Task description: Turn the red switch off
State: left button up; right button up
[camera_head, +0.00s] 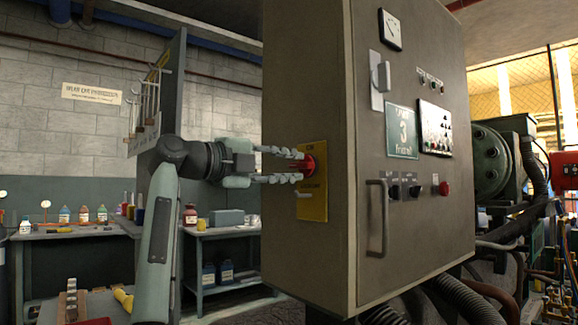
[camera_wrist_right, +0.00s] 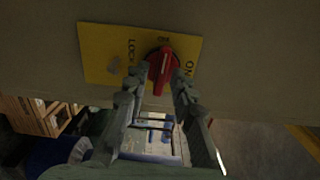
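The red switch (camera_head: 305,164) is a rotary knob on a yellow plate (camera_head: 313,196) on the left side of the grey cabinet. In the right wrist view the red switch (camera_wrist_right: 161,69) has a raised handle, and the yellow plate (camera_wrist_right: 97,55) carries the words "LOCK" and "ON". My right gripper (camera_head: 293,165) reaches the plate from the left. Its fingers are parted, one on each side of the knob, as the right wrist view of the gripper (camera_wrist_right: 161,80) also shows. I cannot tell whether they touch it. My left gripper is not in view.
The grey cabinet (camera_head: 345,25) fills the middle, with a handle (camera_head: 377,218) and a separate red button (camera_head: 444,188) on its front. A tool panel (camera_head: 168,90) stands behind my right arm. Benches with bottles (camera_head: 64,214) line the back wall. Hoses and machinery crowd the right.

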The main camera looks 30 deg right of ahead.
jog(key=a, duration=0.9)
jog(key=shift+s, duration=0.35)
dwell(0.6)
